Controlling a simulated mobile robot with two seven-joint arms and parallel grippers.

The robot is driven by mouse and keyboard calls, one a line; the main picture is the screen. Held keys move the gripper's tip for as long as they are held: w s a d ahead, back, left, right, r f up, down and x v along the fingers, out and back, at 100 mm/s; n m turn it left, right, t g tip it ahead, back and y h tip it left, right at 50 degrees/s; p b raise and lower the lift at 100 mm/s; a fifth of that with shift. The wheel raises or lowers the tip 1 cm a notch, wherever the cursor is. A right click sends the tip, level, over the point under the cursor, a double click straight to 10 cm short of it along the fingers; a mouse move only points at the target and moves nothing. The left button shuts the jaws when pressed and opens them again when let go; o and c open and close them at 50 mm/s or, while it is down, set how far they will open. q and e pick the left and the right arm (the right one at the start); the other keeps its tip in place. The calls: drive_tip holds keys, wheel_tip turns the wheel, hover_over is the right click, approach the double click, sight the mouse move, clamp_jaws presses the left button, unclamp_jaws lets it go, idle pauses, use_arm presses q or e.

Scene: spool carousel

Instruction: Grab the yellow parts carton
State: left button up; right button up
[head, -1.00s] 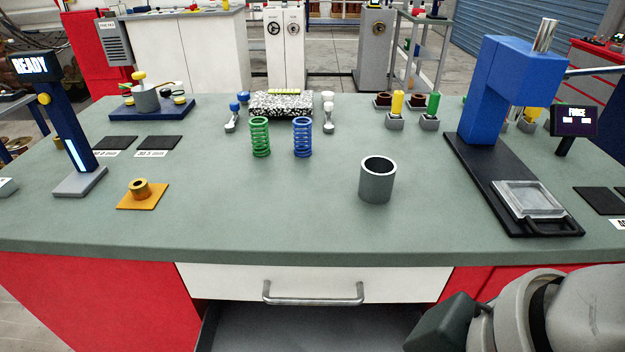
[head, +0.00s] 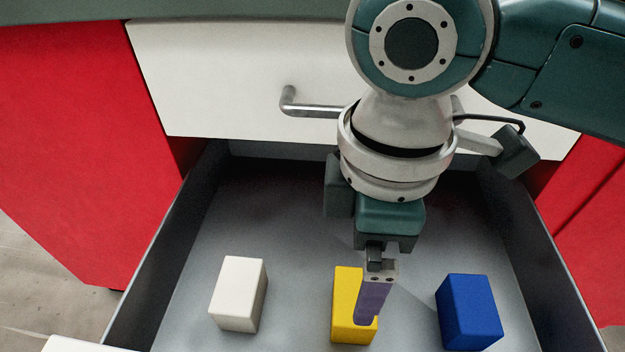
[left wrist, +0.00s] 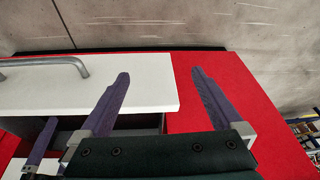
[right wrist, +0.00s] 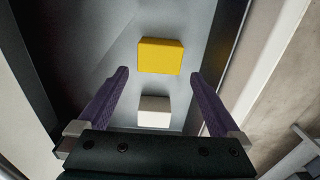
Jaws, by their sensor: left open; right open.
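The yellow parts carton (head: 344,298) lies in the open drawer between a white carton and a blue one. My right gripper (head: 367,318) points down over it in the head view, and its finger hides part of the carton. In the right wrist view the jaws (right wrist: 158,73) are open and empty, and the yellow carton (right wrist: 160,56) shows beyond the fingertips. I cannot tell the exact height gap. My left gripper (left wrist: 160,73) is open and empty in the left wrist view, facing the red and white cabinet front. It is not in the head view.
The white carton (head: 239,294) is left of the yellow one and the blue carton (head: 468,312) is right, with bare drawer floor between. The drawer's dark side walls (head: 160,260) enclose them. A closed white drawer front with a handle (head: 310,110) is above.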

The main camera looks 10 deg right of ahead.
sight(353, 305)
wheel_tip(353, 305, down, 5)
drive_tip(key=shift+d+r+b, duration=0.1)
drive_tip(key=shift+r+b, duration=0.05)
drive_tip(key=shift+b, duration=0.95)
drive_tip(key=f+b, duration=0.1)
drive_tip(key=f, duration=0.1)
drive_tip(key=f+b, duration=0.2)
drive_tip(key=f, duration=0.1)
drive_tip(key=shift+d, duration=0.2)
drive_tip(key=shift+r, duration=0.15)
drive_tip(key=c, duration=1.2)
drive_tip(key=shift+c, duration=0.2)
